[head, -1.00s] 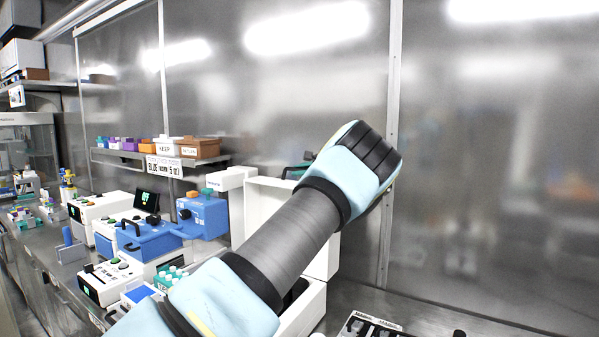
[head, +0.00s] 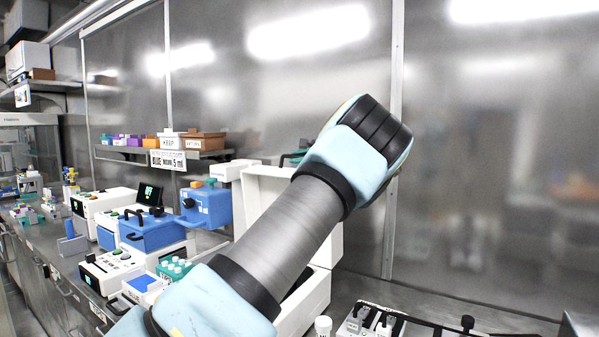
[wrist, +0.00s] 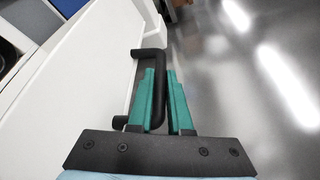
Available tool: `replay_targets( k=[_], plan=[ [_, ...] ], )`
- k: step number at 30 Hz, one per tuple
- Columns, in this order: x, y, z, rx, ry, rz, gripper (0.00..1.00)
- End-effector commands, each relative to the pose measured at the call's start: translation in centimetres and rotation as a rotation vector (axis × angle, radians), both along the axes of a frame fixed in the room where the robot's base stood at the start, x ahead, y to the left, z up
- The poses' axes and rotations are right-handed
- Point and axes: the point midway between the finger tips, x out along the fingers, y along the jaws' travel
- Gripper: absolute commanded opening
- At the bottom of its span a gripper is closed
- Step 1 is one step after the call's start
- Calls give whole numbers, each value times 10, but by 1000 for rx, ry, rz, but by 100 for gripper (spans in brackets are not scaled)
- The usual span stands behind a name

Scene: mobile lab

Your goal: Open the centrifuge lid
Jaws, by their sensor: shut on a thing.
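The white centrifuge (head: 307,312) stands in the middle of the head view, largely hidden behind my arm. Its white lid (head: 262,192) stands raised at the back, and also fills the left of the wrist view (wrist: 85,70). A black bar handle (wrist: 138,55) is fixed to the lid. My gripper (wrist: 161,75) has green fingers, one on each side of the handle's bar, and is shut on it. In the head view only a bit of green shows behind my forearm, so the grip itself is hidden there.
A shelf with small boxes (head: 203,141) hangs behind. A black-and-white rack (head: 375,323) lies at front right. A metal wall closes the back.

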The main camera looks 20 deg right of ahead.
Motion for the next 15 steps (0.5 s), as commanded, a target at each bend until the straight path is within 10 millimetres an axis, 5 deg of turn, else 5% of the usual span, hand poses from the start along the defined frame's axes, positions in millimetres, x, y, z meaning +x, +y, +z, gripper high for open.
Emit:
replay_targets(
  k=[15],
  plan=[
    [-30, 28, -1, -94, -89, -4, 0]
  ],
)
